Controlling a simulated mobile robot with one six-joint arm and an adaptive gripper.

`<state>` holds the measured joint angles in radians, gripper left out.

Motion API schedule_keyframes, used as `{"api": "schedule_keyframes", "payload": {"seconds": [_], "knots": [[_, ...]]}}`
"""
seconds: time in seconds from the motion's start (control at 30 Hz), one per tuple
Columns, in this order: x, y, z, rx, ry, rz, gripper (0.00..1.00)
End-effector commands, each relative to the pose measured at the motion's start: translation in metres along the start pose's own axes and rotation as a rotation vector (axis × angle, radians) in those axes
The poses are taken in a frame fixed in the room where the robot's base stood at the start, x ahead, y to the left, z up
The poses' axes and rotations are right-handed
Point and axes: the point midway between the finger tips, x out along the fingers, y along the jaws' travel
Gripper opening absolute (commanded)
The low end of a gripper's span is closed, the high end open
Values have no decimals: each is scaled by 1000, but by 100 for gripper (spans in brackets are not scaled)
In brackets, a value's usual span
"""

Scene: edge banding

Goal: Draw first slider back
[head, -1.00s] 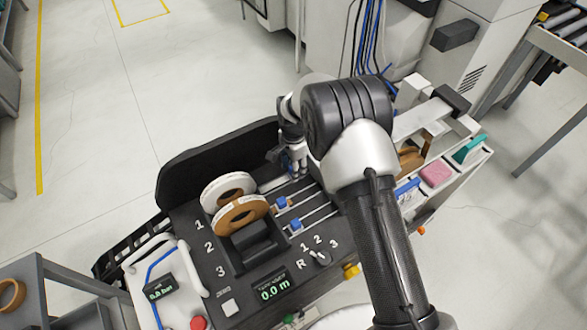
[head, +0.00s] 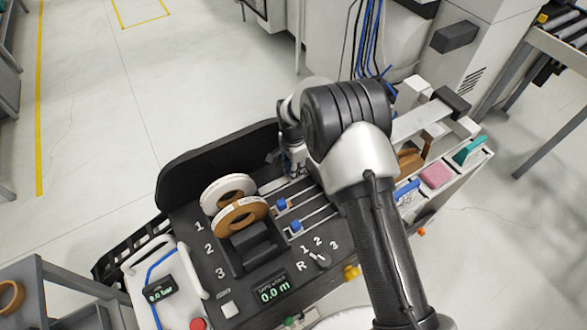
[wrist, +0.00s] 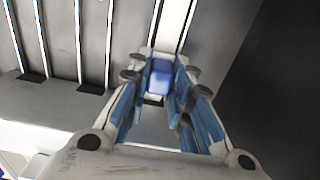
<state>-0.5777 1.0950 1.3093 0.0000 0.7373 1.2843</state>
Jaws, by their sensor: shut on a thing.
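My gripper (wrist: 158,84) is shut on a small blue slider block (wrist: 159,76), the first slider, which sits on its pale rail in the wrist view. The blue-padded fingers stand on both sides of it. In the head view my gripper (head: 296,170) is at the topmost rail, and my arm partly covers it, so the first slider cannot be made out there. The second blue slider (head: 282,204) and the third blue slider (head: 295,225) sit on the left part of their rails.
A white reel (head: 213,193) and a brown reel (head: 232,220) stand left of the rails. A dial (head: 320,260) and a display (head: 272,290) are in front on the dark panel. A pink block (head: 436,175) and a teal piece (head: 470,152) lie in the tray at right.

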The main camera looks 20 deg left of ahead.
Motion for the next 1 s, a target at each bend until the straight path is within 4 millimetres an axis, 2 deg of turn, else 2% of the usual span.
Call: {"api": "schedule_keyframes", "payload": {"seconds": [0.4, 0.47, 0.73, 0.83, 1.0], "knots": [[0, 0, 4, -1, 0, 0, 0], [-1, -1, 13, -3, 0, 0, 0], [-1, -1, 76, -5, 0, -1, 0], [0, -1, 90, -3, 0, -1, 0], [-1, 0, 96, 1, -1, -1, 0]]}}
